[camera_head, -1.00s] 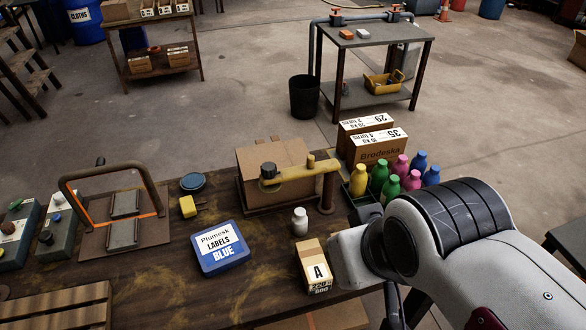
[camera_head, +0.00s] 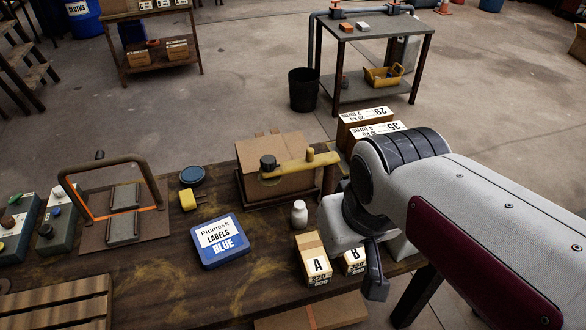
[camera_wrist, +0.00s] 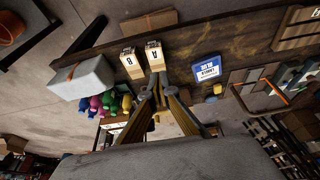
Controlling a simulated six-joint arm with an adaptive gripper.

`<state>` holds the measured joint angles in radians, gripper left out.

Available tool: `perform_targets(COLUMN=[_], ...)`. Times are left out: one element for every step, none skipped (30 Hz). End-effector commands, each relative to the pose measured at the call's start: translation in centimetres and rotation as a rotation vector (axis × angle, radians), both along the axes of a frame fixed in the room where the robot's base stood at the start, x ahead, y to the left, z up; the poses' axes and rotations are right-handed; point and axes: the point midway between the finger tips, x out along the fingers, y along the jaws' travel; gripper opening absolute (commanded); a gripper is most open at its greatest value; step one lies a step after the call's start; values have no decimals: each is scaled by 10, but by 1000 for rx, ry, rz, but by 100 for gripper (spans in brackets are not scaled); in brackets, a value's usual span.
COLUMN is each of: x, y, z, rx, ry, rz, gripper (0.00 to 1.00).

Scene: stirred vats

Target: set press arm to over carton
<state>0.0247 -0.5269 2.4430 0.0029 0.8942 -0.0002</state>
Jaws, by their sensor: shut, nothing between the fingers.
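The yellow press arm (camera_head: 298,167) runs left from its post at the right of the brown carton (camera_head: 270,152). Its dark knob end overlaps the carton's upper front in the head view. I cannot tell whether it touches the carton. In the wrist view, my gripper (camera_wrist: 157,82) is shut and empty, its fingertips together just in front of the box marked A. The yellow-brown shapes behind the fingers are partly hidden, so I cannot separate press arm from carton there.
Box A (camera_head: 313,259) and box B (camera_head: 353,260) stand at the front edge. A white bottle (camera_head: 299,213), blue labels tin (camera_head: 221,240) and yellow block (camera_head: 187,199) lie near the press. Coloured bottles (camera_wrist: 100,103) stand close by. A wire-handled frame (camera_head: 115,205) is left.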

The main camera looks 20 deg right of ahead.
Motion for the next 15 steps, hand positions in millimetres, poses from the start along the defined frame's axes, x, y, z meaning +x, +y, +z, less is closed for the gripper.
perform_targets(x=[5,7,11,14,17,21,24,28,32,35,38,43,46,49,54], y=[-1,-1,-1,-2,-2,-2,-3,-3,-3,-4,-4,-4,-5,-5,-6], z=[-2,-3,-3,-5,-5,-7,-7,-8,-9,-10,-11,-12,-14,-15,-16], rx=[1,2,2,3,3,4,4,4,5,5,5,7,7,7,7], ry=[12,18,24,29,34,40,43,47,53,57,61,65,69,72,76], rz=[-2,-4,-5,-6,-7,-7,-8,-8,-9,-10,-11,-11,-12,-12,-13], gripper=[0,0,0,0,0,0,0,0,0,0,0,0,0,0,0])
